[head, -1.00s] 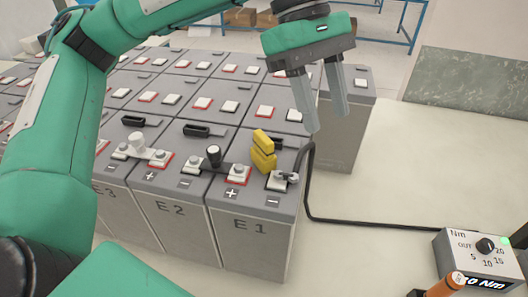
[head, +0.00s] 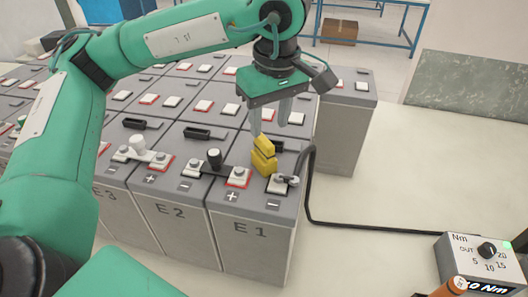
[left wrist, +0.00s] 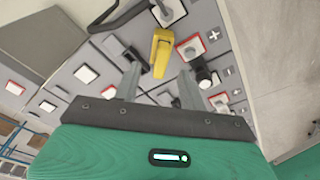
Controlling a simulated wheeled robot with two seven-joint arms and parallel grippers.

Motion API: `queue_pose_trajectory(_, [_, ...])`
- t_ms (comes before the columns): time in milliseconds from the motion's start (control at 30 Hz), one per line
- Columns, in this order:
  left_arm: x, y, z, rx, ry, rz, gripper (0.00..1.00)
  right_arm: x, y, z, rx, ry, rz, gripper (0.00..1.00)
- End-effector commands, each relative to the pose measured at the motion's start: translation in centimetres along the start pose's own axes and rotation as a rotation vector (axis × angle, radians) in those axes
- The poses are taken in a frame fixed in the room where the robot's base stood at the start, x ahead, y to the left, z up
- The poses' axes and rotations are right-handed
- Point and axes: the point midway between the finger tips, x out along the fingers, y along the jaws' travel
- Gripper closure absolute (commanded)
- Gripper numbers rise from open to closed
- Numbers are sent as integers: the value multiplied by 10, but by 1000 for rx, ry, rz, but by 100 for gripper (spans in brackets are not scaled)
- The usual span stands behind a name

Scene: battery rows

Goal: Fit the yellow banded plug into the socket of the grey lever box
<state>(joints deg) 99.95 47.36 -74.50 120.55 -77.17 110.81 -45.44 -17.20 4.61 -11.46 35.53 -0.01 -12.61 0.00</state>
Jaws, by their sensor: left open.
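A yellow block-like piece (head: 264,156) stands on top of the grey battery E1 (head: 250,250), beside the minus terminal; it also shows in the left wrist view (left wrist: 162,48). I see no band on it, so I cannot tell whether it is the plug. My left gripper (head: 269,124) is open just above and behind the yellow piece. In the left wrist view, my left gripper's fingers (left wrist: 158,75) are spread with the yellow piece lying beyond and between the tips. I make out no box with a lever or socket. My right gripper is not in view.
An orange tool (head: 446,288) is at the lower right. Neighbouring batteries carry raised terminals and black handles (head: 197,133). The pale surface right of E1 is mostly clear.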

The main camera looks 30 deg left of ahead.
Motion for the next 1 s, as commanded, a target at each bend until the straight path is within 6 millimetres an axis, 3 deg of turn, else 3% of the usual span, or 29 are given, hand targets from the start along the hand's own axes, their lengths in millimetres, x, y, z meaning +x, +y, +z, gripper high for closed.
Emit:
queue_pose_trajectory(333, [27,-2,-4,-2,0,-3,58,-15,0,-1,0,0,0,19])
queue_pose_trajectory(600, [63,-3,-9,-1,-2,-2,58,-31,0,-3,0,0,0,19])
queue_pose_trajectory(900, [70,-3,-8,0,-1,0,58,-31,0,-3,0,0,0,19])
queue_pose_trajectory(1000, [70,-3,-8,0,-1,1,78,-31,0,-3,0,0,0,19])
